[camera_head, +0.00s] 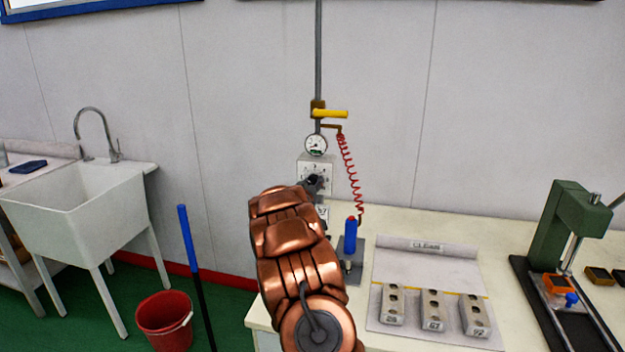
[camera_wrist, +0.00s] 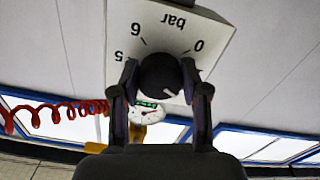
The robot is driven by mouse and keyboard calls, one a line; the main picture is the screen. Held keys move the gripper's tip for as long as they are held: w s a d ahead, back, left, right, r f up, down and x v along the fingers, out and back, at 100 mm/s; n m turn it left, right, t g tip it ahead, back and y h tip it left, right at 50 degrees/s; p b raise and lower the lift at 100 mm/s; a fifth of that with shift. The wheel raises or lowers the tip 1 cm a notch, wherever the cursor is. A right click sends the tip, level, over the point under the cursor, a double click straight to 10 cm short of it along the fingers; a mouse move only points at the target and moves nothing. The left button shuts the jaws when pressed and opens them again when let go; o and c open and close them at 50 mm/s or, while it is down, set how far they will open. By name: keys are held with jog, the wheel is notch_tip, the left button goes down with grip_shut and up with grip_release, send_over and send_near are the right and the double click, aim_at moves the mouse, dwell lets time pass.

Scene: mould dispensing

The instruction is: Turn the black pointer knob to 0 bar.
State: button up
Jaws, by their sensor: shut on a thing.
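The black pointer knob (camera_wrist: 160,76) sits on a white panel (camera_wrist: 178,22) marked "bar", with 0, 5 and 6 readable and upside down in the wrist view. My gripper (camera_wrist: 161,88) has one finger on each side of the knob and is shut on it. A pale mark shows on the knob's lower right side in the wrist view, on the side away from the printed 0, 5 and 6; its exact reading is unclear. In the head view my gripper (camera_head: 313,185) covers most of the knob in front of the panel (camera_head: 304,165).
A round gauge (camera_head: 316,145) sits just above the panel, below a yellow-handled valve (camera_head: 330,113). A red coiled hose (camera_head: 350,165) hangs close on the right to a blue-handled tool (camera_head: 351,236). Metal moulds (camera_head: 432,310) and a green press (camera_head: 562,232) stand on the bench.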

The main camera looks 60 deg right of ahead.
jog(key=n+p, duration=0.3)
jog(key=shift+r+n, duration=0.15)
jog(key=shift+n, duration=0.25)
jog(key=n+p, duration=0.2)
jog(key=n, duration=0.1)
jog(key=shift+n, duration=0.3)
jog(key=n+p, duration=0.2)
jog(key=n, duration=0.1)
jog(key=shift+n, duration=0.3)
jog(key=shift+n+p, duration=0.65)
jog(key=shift+n, duration=1.15)
jog(key=o, duration=1.1)
jog(key=shift+o, duration=0.2)
jog(key=shift+s, duration=0.1)
